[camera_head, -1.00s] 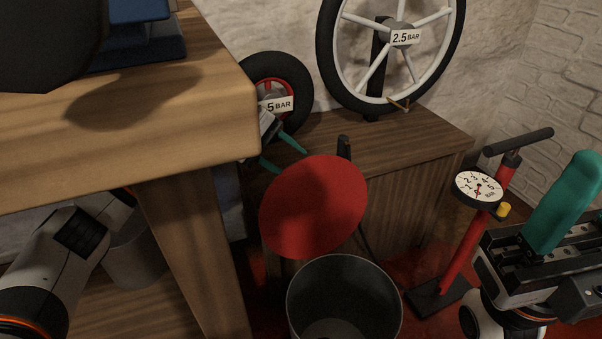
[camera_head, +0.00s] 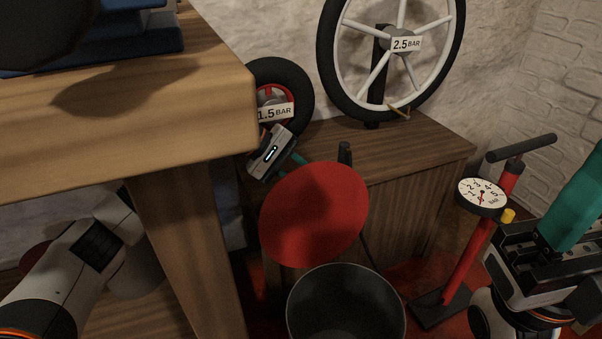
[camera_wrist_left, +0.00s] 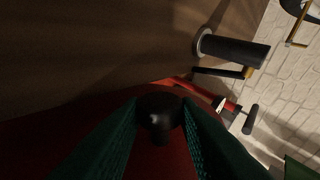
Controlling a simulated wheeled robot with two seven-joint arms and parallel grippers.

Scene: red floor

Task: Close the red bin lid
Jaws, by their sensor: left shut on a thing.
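The red bin lid (camera_head: 314,212) is a round disc, raised and tilted steeply above the back of the dark round bin (camera_head: 346,309), whose mouth is open. My left gripper (camera_head: 297,159) reaches in behind the lid, its fingertips partly hidden by it. In the left wrist view, its green fingers are shut on the lid's black knob (camera_wrist_left: 160,112), one on each side, with the red lid (camera_wrist_left: 60,135) below. My right gripper (camera_head: 572,203) is at the right edge, partly cut off, its green finger pointing up; its opening is unclear.
A wooden workbench (camera_head: 190,120) fills the left. A wooden cabinet (camera_head: 415,200) stands behind the bin with a large wheel (camera_head: 385,108) on it. A smaller wheel (camera_head: 300,95) is close to my left gripper. A red floor pump (camera_head: 465,260) stands right of the bin.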

